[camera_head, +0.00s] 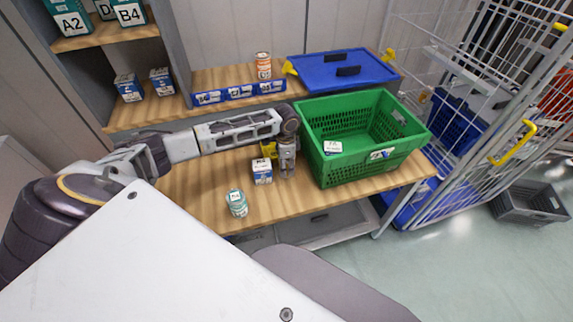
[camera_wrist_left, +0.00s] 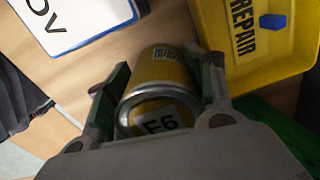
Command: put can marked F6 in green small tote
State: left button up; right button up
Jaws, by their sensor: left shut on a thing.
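The can marked F6 (camera_wrist_left: 162,90), yellow with a metal rim, sits between the two fingers of my left gripper in the left wrist view. My left gripper (camera_head: 287,172) is shut on it, low at the table, just left of the green tote. I cannot make out the can in the head view. The green small tote (camera_head: 336,171) stands on the right part of the wooden table, open at the top, with white labels on its wall. A green patch also shows at the lower right of the wrist view. My right gripper is not in view.
A blue-and-white box (camera_head: 262,172) stands left of my left gripper, and a teal can (camera_head: 237,202) is nearer the front edge. A yellow REPAIR bin (camera_wrist_left: 255,45) is close by.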

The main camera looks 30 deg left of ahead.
pick_arm(q)
jog(key=shift+w+r, duration=0.1)
jog(key=shift+r, duration=0.65)
notch_tip(320, 180, up, 3)
jog(key=shift+r, duration=0.2)
notch_tip(320, 180, up, 4)
jog(key=shift+r, duration=0.6)
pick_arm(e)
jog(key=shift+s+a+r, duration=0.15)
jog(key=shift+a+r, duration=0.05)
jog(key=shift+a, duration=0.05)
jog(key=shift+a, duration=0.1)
